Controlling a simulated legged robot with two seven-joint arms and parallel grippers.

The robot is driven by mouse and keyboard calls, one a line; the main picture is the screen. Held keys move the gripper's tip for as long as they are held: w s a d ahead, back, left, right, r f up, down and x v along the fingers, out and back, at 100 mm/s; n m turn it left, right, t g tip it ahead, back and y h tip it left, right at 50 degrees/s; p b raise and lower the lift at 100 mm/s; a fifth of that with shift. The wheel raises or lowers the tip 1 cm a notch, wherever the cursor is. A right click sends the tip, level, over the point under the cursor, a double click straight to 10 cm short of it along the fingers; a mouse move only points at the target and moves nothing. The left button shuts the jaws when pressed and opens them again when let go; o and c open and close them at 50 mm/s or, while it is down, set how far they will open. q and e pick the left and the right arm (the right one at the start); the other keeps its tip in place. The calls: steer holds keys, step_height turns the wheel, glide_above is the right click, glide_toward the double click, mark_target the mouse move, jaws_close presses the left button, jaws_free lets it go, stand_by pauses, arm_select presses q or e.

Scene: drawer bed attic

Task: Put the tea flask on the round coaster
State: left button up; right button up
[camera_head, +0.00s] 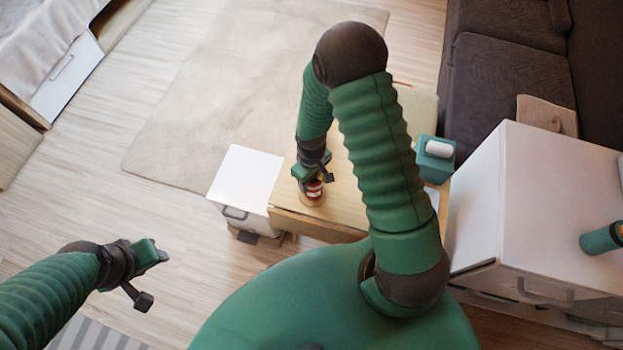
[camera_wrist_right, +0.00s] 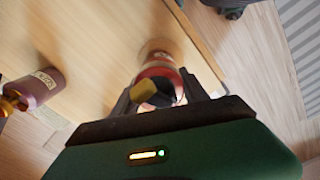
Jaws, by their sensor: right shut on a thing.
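The tea flask (camera_head: 314,189), red with a white band, stands roughly upright at the near left part of the wooden table. My right gripper (camera_head: 314,177) is shut on its upper part. In the right wrist view the flask (camera_wrist_right: 159,70) sits between the fingers of the gripper (camera_wrist_right: 166,95), its top partly covered. The round coaster (camera_head: 312,202), a tan disc, shows at the flask's base. I cannot tell whether the flask touches it or is just above. My left gripper (camera_head: 150,278) is open and empty over the floor at the left.
The wooden table (camera_head: 342,185) is partly hidden by my right arm. A teal tissue box (camera_head: 437,158) is at the right. A white cabinet (camera_head: 545,195) and dark sofa (camera_head: 510,80) lie further right.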

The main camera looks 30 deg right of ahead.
steer(key=shift+a, duration=0.2)
steer(key=o, duration=1.5)
steer(key=shift+d, duration=0.1)
